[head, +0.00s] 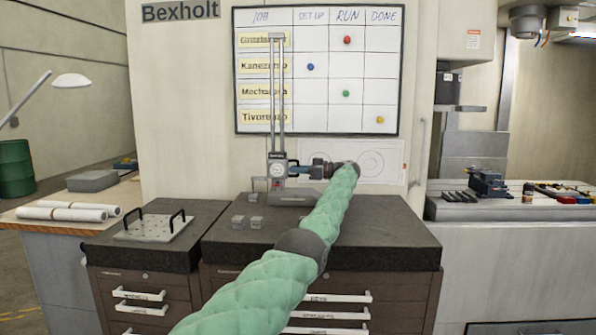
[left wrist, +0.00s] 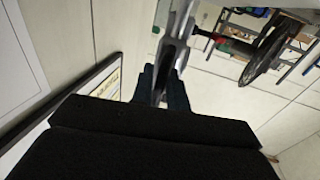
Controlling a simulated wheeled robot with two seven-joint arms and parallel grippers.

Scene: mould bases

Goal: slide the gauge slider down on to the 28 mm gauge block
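The height gauge stands on the dark granite top in the head view, with two tall upright rails. Its gauge slider (head: 277,168) sits low on the rails, with a round dial on its face. My left gripper (head: 303,170) reaches the slider from the right. In the left wrist view its dark fingers (left wrist: 161,92) close on both sides of a grey metal part of the slider (left wrist: 170,60). Two small grey blocks (head: 238,222) (head: 257,223) lie on the granite in front. I cannot read which block is 28 mm, and the slider's underside is unclear. My right gripper is not in view.
A plate with two black handles (head: 153,227) lies on the left granite top. A whiteboard (head: 318,70) hangs behind the gauge. A bench with a vice (head: 488,184) is at the right. My left arm covers part of the granite right of the gauge.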

